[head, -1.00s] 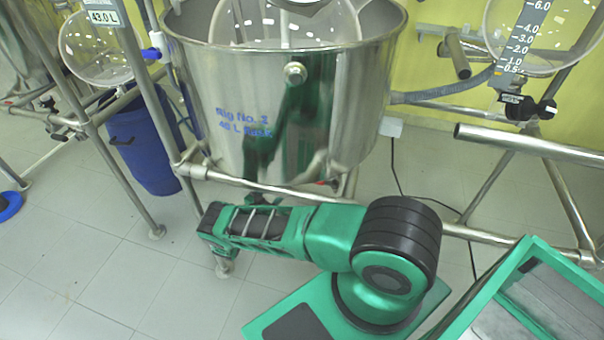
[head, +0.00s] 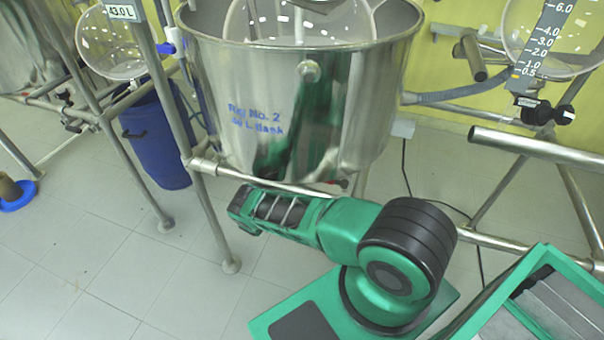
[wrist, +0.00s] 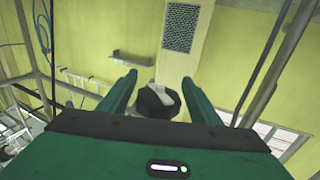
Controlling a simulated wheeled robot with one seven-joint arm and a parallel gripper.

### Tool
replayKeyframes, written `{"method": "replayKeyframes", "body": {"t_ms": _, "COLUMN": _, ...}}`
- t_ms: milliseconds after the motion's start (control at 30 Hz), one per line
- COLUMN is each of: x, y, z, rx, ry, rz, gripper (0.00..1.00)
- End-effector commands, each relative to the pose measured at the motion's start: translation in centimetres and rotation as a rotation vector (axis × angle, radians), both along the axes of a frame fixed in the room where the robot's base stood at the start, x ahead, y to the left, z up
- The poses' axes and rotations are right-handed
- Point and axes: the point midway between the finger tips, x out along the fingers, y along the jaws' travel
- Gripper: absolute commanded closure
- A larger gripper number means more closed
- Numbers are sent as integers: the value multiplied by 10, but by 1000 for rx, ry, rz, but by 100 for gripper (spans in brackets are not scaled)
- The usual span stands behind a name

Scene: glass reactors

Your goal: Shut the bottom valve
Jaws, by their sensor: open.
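My gripper (wrist: 161,80) shows in the wrist view with its two green fingers apart. A dark rounded piece (wrist: 153,103) with a pale grey part on top shows between the fingers, with gaps on both sides. I cannot tell whether it is the bottom valve. In the head view, the steel tank (head: 250,90) marked "Rig No. 2" stands behind my arm. A small dark and red fitting (head: 345,184) shows under its lower edge, partly hidden. My arm reaches left in front of the tank, and its gripper cannot be made out there.
Steel frame legs (head: 215,225) and a rail stand close to my arm. A blue bin (head: 155,140) is at the left. A glass vessel with a black valve (head: 545,112) hangs at the right. The tiled floor (head: 90,250) at the lower left is clear.

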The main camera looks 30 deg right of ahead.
Motion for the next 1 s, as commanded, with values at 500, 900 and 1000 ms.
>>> {"method": "replayKeyframes", "body": {"t_ms": 500, "x": 1, "y": 1, "z": 0, "rx": 1, "ry": -1, "rz": 10, "gripper": 84}}
{"method": "replayKeyframes", "body": {"t_ms": 900, "x": 7, "y": 5, "z": 1, "rx": 2, "ry": 1, "rz": 175, "gripper": 84}}
{"method": "replayKeyframes", "body": {"t_ms": 1000, "x": 9, "y": 6, "z": 2, "rx": 0, "ry": 1, "rz": 251, "gripper": 84}}
